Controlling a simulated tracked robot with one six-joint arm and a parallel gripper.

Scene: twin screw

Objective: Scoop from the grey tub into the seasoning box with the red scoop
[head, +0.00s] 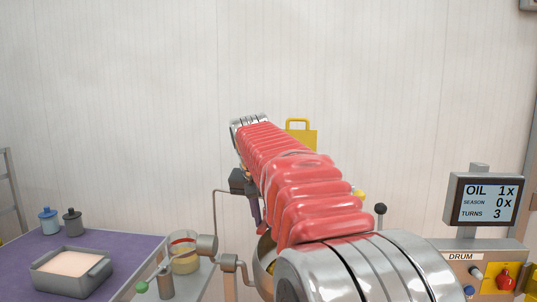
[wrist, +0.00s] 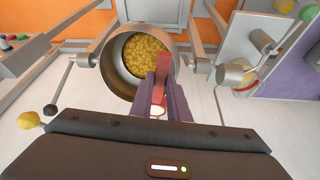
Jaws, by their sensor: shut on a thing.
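In the head view, the grey tub (head: 72,272) stands at the lower left on a purple mat, holding a pale pinkish powder. My gripper (head: 256,213) hangs beyond my red arm, mostly hidden. In the wrist view my gripper (wrist: 164,100) is shut on the red scoop (wrist: 161,76), which points toward a round metal drum (wrist: 113,80) full of yellow pieces and overlaps its rim in the picture. A small whitish patch shows between the fingers; I cannot tell whether it is powder. I cannot pick out the seasoning box for certain; a yellow box with a handle (head: 301,137) shows behind my arm.
A clear jar (head: 184,262) with yellow liquid and a red band stands right of the mat. Blue (head: 48,221) and dark (head: 72,222) canisters stand behind the tub. A display (head: 486,201) reads OIL 1x, SEASON 0x, TURNS 3. Knobbed levers flank the drum.

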